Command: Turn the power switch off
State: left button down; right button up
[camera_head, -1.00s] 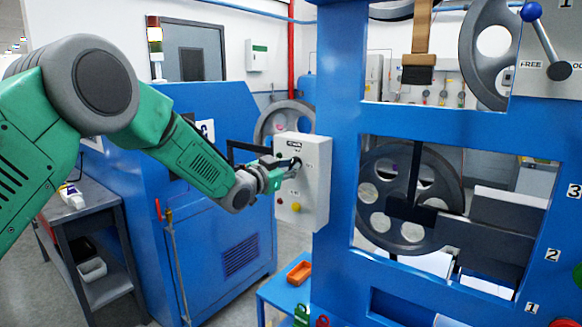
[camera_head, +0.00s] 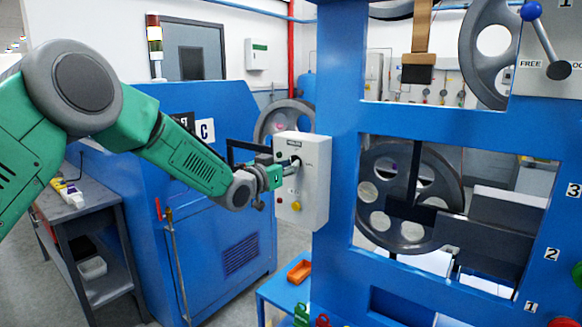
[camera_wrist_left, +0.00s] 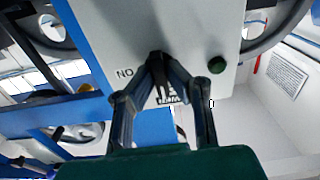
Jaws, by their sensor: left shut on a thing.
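The grey-white control box (camera_head: 316,190) hangs at the left side of the blue machine frame. The dark power switch (camera_head: 296,161) is on the upper part of its front, partly hidden by my left gripper (camera_head: 288,166). In the left wrist view, the fingers of my left gripper (camera_wrist_left: 159,68) come together on the dark switch knob (camera_wrist_left: 157,57). The gripper is shut on it. The switch's exact angle is hard to read behind the fingers. My right gripper is not in view.
A yellow button (camera_head: 296,206) sits low on the box, and a green button (camera_wrist_left: 217,65) shows in the wrist view. The blue frame (camera_head: 338,130) stands close on the right. A blue cabinet (camera_head: 240,225) stands behind my left arm. An orange tray (camera_head: 300,271) lies below.

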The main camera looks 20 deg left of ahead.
pick_arm(q)
jog(key=shift+s+f, duration=0.1)
jog(key=shift+f, duration=0.4)
jog(key=c, duration=1.6)
grip_release()
jog(key=shift+r, duration=0.2)
jog(key=shift+a, duration=0.1)
jog(key=v, duration=1.1)
jog(key=shift+s+a, duration=0.2)
jog(key=shift+s, duration=0.15)
